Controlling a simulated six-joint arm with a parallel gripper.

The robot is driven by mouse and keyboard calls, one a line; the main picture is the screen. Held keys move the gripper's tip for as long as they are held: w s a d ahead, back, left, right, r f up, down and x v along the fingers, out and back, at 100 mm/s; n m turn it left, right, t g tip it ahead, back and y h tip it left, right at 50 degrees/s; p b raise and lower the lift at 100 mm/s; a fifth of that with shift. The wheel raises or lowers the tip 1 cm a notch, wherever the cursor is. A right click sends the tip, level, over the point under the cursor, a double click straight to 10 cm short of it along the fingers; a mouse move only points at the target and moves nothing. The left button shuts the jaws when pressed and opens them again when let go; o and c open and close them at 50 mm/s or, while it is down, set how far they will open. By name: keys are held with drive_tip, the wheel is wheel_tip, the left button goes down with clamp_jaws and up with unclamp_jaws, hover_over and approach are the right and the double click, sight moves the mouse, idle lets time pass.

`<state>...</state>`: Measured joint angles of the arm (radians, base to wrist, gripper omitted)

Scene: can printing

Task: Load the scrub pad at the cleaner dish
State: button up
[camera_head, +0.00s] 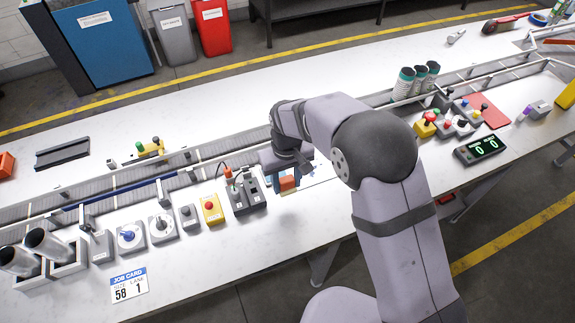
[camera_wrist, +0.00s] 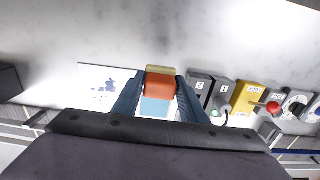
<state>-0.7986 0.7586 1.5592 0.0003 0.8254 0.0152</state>
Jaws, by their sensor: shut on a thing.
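The scrub pad (camera_wrist: 160,88) is an orange block with a pale yellow strip at its far edge in the wrist view. My gripper (camera_wrist: 158,84) is shut on it, with one blue finger on each side. In the head view, the orange pad (camera_head: 287,184) shows below my gripper (camera_head: 286,181).
A white sheet with blue-grey smears (camera_wrist: 103,86) lies to the left in the wrist view. Grey switch boxes (camera_head: 245,194) and a yellow box with a red button (camera_head: 212,209) stand close to the left in the head view. The conveyor (camera_head: 130,178) runs behind.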

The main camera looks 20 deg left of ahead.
drive_tip(key=w+a, duration=0.2)
drive_tip(key=w+a+f+p, duration=0.1)
drive_tip(key=shift+w+a+f, duration=0.2)
drive_tip(key=shift+w+a, duration=0.2)
drive_tip(key=w+a+r, duration=0.3)
drive_tip(key=shift+w+a+r, duration=0.2)
drive_tip(key=shift+a+r, duration=0.05)
drive_tip(key=shift+a, duration=0.05)
drive_tip(key=shift+f, duration=0.15)
drive_tip(key=shift+f+b, duration=1.65)
drive_tip(key=shift+f, duration=1.2)
drive_tip(key=shift+d+f+b, duration=0.1)
drive_tip(key=shift+f+b, duration=0.45)
drive_tip(key=shift+f, duration=0.05)
idle(0.4)
wheel_tip(320, 180, up, 7)
drive_tip(key=p, duration=0.4)
idle(0.6)
idle(0.6)
